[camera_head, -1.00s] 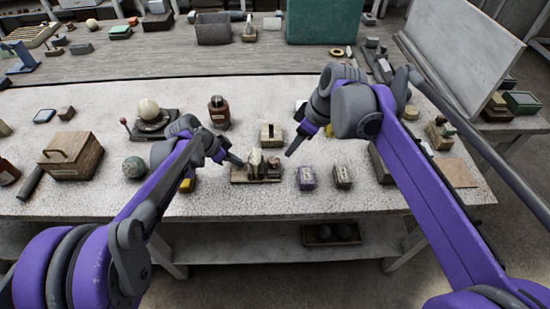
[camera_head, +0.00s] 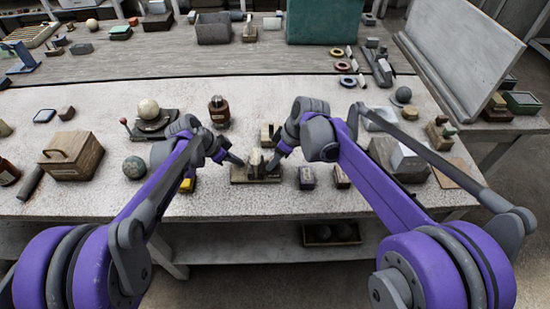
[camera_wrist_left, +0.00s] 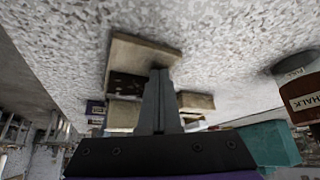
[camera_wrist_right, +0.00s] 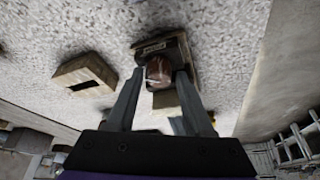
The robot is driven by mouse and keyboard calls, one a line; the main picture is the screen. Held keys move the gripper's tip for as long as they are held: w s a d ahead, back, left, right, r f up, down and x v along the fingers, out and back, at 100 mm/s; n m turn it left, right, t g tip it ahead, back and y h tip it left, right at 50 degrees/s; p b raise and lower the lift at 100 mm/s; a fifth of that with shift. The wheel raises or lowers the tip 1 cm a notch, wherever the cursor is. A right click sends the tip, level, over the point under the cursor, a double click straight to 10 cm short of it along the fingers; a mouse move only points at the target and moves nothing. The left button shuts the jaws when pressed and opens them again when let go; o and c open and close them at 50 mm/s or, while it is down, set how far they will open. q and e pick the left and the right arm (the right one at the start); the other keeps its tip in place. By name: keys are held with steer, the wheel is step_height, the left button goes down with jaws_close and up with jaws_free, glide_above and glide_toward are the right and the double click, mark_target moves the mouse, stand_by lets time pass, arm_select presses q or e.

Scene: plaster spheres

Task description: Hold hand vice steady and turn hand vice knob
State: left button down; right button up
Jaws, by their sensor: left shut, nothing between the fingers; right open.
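The hand vice (camera_head: 254,168) stands on a small wooden base near the middle of the front table. My left gripper (camera_head: 240,162) is shut and empty, its tips at the left side of the vice; I cannot tell whether they touch it. In the left wrist view the closed fingers (camera_wrist_left: 158,75) cover part of the vice's wooden base (camera_wrist_left: 150,48). My right gripper (camera_head: 272,163) is open at the vice's right side. In the right wrist view its fingers (camera_wrist_right: 158,80) stand either side of the rounded brown knob (camera_wrist_right: 159,69). Contact there is unclear.
A slotted wooden block (camera_wrist_right: 84,76) stands just behind the vice. A purple-sided block (camera_head: 306,178) and another small block (camera_head: 341,177) sit to the right. Front table surface between objects is clear.

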steer(key=shift+f, duration=0.15)
steer(key=shift+c, duration=0.4)
jaws_close()
steer(key=shift+a, duration=0.1)
steer(key=shift+m+t+h, duration=0.3)
steer(key=shift+m+t, duration=0.2)
steer(key=shift+m, duration=1)
steer(key=shift+o, duration=0.4)
jaws_free()
